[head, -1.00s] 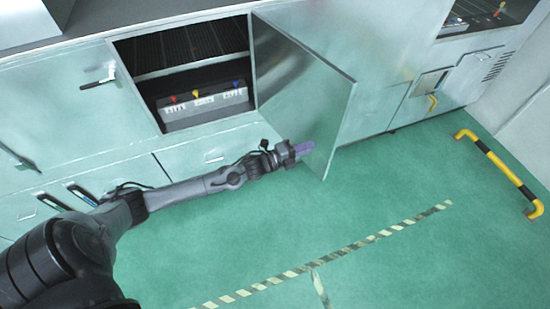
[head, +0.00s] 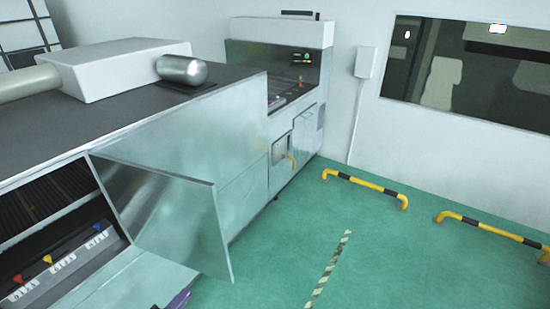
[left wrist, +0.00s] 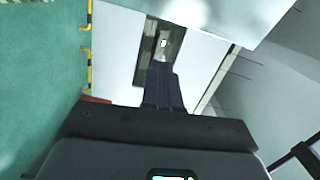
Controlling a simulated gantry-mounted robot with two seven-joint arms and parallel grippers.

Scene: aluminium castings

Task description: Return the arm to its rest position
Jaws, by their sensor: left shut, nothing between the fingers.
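My left gripper (head: 178,301) shows only as a dark purple fingertip at the bottom edge of the head view, just below the open cabinet door (head: 175,220). In the left wrist view its dark fingers (left wrist: 162,88) are together, with nothing between them. The rest of my left arm is outside the head view. My right gripper is in neither view. The door stands swung out from the metal cabinet (head: 215,135), and its lower corner hangs over the green floor.
Inside the open compartment sits a unit with red, yellow and blue knobs (head: 48,260). Yellow-black floor barriers (head: 365,185) stand near the wall at the right. A striped tape line (head: 328,270) runs over otherwise clear green floor (head: 400,265).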

